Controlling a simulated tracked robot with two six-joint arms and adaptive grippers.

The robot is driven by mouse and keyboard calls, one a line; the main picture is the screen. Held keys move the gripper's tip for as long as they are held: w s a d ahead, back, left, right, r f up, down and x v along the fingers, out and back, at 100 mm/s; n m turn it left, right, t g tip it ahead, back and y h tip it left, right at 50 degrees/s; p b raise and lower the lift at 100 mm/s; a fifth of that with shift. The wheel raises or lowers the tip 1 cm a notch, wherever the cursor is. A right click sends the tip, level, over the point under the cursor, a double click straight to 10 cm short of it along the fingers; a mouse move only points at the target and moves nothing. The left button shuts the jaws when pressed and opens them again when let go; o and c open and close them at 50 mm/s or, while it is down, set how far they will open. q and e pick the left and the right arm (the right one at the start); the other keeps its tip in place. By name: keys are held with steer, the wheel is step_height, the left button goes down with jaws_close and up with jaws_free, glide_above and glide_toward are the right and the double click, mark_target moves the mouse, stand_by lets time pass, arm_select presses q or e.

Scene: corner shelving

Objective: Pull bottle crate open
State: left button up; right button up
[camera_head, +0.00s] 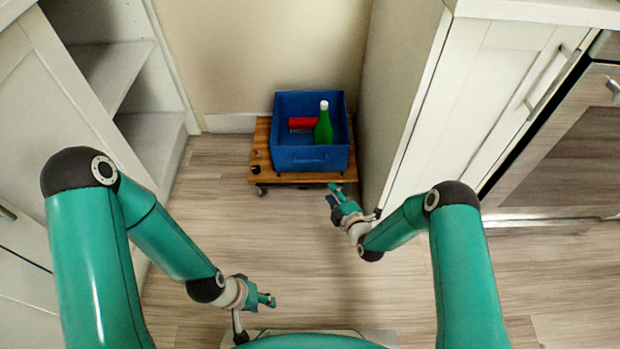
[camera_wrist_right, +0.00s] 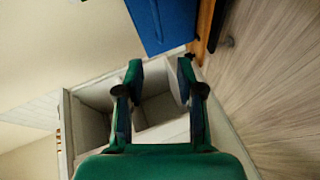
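The blue bottle crate (camera_head: 310,158) stands on a low wooden wheeled board (camera_head: 300,177) against the back wall. A green bottle (camera_head: 323,127) with a white cap and a red item (camera_head: 302,123) are inside it. My right gripper (camera_head: 335,190) is just in front of the board's right front corner, apart from the crate as far as I can tell. In the right wrist view its fingers (camera_wrist_right: 158,85) are apart with nothing between them, and the crate (camera_wrist_right: 163,22) shows at the top. My left gripper (camera_head: 268,299) is low at the front, far from the crate; its finger gap is unclear.
A white cabinet (camera_head: 475,95) stands close along the crate's right side. An open shelf unit (camera_head: 110,75) stands at the left. The wooden floor (camera_head: 290,235) in front of the board is clear between my arms.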

mark_target(310, 161)
arm_select(q)
step_height(310, 161, down, 12)
steer(key=b, duration=1)
steer(key=shift+r, duration=0.15)
arm_select(e)
steer(key=shift+n+t, duration=0.5)
steer(key=shift+n, duration=0.4)
steer(key=shift+f+x, duration=0.2)
steer(key=shift+x, duration=2.9)
steer(key=shift+f+x, duration=0.15)
steer(key=shift+x, duration=2.95)
steer(key=shift+f+x, duration=0.2)
steer(key=shift+x, duration=2.9)
steer(key=shift+s+a, duration=0.2)
steer(key=shift+s, duration=0.05)
jaws_close()
